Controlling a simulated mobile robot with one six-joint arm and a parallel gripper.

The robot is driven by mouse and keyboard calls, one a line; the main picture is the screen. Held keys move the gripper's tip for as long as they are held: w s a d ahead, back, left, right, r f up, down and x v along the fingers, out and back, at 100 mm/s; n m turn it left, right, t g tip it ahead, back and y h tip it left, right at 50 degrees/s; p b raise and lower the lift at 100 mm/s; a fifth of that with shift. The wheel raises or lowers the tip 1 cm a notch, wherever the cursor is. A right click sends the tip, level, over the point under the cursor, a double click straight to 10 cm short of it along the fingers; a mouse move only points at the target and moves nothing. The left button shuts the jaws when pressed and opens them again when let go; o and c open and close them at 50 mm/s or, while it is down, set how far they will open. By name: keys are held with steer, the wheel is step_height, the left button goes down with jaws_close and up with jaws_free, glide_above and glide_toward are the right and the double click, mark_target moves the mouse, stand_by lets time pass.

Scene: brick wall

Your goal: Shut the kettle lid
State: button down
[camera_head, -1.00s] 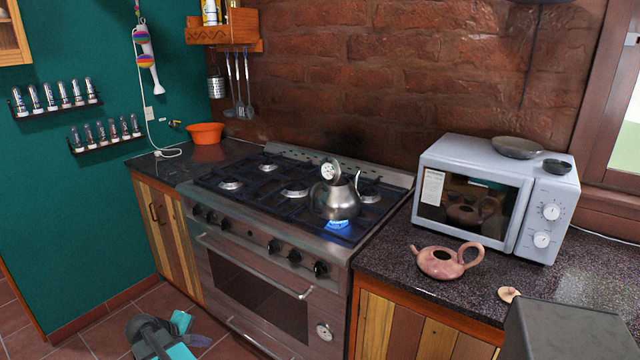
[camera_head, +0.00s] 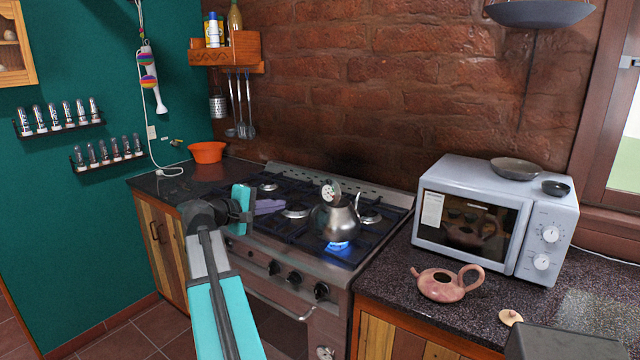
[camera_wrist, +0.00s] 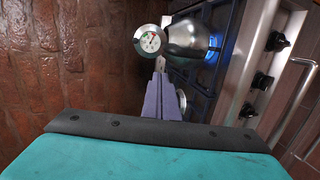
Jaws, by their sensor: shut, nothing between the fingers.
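The metal kettle (camera_head: 336,224) stands on the front burner of the stove, over a blue flame. Its lid (camera_head: 330,189), with a round dial, is tilted up and open. The kettle (camera_wrist: 190,42) and the dial lid (camera_wrist: 148,40) also show in the wrist view. My gripper (camera_head: 284,205) is left of the kettle, its purple fingers level and pointing toward it. In the wrist view the fingers (camera_wrist: 160,76) are together and empty, with their tips just short of the lid and kettle. I cannot tell whether they touch.
The stove (camera_head: 290,262) has a lit burner under the kettle. A microwave (camera_head: 470,220) stands to the right. A pink teapot (camera_head: 440,291) and its loose lid (camera_head: 510,317) are on the dark counter. An orange bowl (camera_head: 207,153) is at the back left.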

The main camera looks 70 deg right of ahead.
steer(key=s+d+r+g, duration=0.1)
steer(key=s+r, duration=0.2)
steer(key=r, duration=0.2)
steer(key=shift+d+r+m+h, duration=0.15)
steer(key=shift+r+m+h, duration=0.05)
steer(key=shift+m+h, duration=0.1)
steer(key=shift+s, duration=0.1)
